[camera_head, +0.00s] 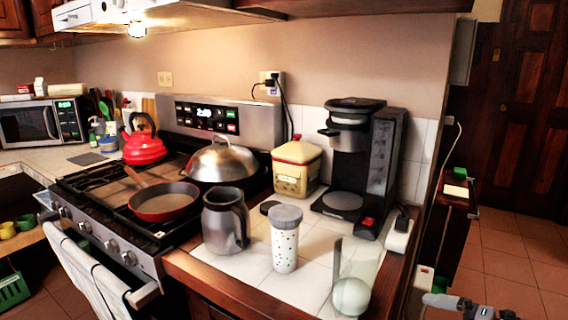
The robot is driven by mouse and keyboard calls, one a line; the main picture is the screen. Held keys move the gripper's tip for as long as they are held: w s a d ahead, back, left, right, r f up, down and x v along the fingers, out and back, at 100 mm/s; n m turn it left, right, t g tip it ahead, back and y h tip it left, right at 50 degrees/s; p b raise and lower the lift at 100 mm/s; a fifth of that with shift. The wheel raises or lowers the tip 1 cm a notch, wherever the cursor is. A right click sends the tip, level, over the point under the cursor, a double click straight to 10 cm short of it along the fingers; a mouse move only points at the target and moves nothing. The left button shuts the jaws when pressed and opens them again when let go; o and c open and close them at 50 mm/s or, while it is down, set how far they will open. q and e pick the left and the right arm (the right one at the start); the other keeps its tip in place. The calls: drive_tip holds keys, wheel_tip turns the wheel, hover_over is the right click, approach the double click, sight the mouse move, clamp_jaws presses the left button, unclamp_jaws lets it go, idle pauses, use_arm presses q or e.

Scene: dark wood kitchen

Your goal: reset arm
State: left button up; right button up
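A small grey and white part with a bluish patch shows at the bottom right edge and looks like a piece of my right arm. No fingers can be seen on it. No part of my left arm shows.
The tiled counter (246,270) holds a grey pitcher (222,225), a spotted tumbler (285,245), a clear glass (357,262), a canister (296,168) and a coffee maker (383,165). A stove with a red pan (164,203) stands left. Floor (515,272) is open at right.

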drive_tip(key=s+d+f+m+g+h, duration=0.1)
drive_tip(key=s+f+m+h, duration=0.5)
drive_tip(key=s, duration=0.5)
drive_tip(key=s+d+f+m+h, duration=0.15)
drive_tip(key=s+f+m, duration=0.25)
drive_tip(key=s+m, duration=0.6)
drive_tip(key=s+a+f+m, duration=0.1)
drive_tip(key=a+m, duration=0.3)
drive_tip(key=a, duration=0.4)
drive_tip(key=s+a+f+m+t, duration=0.1)
drive_tip(key=a+f+m, duration=0.1)
drive_tip(key=a, duration=0.7)
drive_tip(key=shift+s+a+m, duration=0.3)
drive_tip(key=shift+s+m, duration=0.05)
drive_tip(key=shift+m, duration=0.55)
drive_tip(key=shift+y, duration=0.25)
